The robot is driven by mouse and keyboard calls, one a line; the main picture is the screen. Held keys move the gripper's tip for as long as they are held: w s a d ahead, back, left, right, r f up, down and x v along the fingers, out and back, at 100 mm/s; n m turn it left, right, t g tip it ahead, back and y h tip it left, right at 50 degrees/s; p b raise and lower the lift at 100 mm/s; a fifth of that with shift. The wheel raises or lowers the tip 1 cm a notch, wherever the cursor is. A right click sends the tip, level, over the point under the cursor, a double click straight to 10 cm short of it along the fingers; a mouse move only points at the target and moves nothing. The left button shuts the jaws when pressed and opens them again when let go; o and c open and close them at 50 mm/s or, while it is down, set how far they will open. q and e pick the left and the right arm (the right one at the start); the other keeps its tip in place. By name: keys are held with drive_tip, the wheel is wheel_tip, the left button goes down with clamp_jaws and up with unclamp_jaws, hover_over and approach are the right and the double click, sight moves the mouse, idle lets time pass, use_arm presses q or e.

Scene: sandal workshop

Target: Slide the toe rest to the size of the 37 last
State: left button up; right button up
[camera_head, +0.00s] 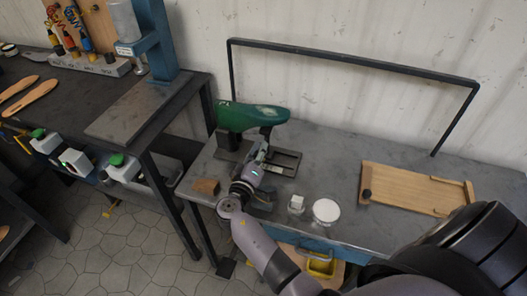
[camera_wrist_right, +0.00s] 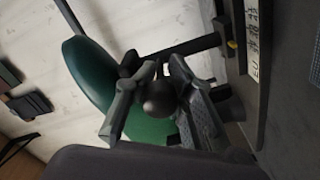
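A green last (camera_head: 250,116) is held up above a dark metal fixture on the bench; it also shows in the wrist view (camera_wrist_right: 98,84). No size mark on it is readable. A dark post (camera_head: 267,132) under its right end looks like the toe rest; its slide is partly hidden by my gripper. My right gripper (camera_head: 262,152) is at the fixture, just below the last. In the wrist view its fingers lie on both sides of a black ball knob (camera_wrist_right: 158,98) and look closed on it. A scale plate marked EU (camera_wrist_right: 254,45) has numbers too blurred to read. My left gripper is out of view.
A black bar frame (camera_head: 350,57) stands behind. A yellow bin (camera_head: 321,267) is below the front edge.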

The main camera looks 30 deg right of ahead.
drive_tip(key=shift+o, duration=0.8)
drive_tip(key=shift+a, duration=0.2)
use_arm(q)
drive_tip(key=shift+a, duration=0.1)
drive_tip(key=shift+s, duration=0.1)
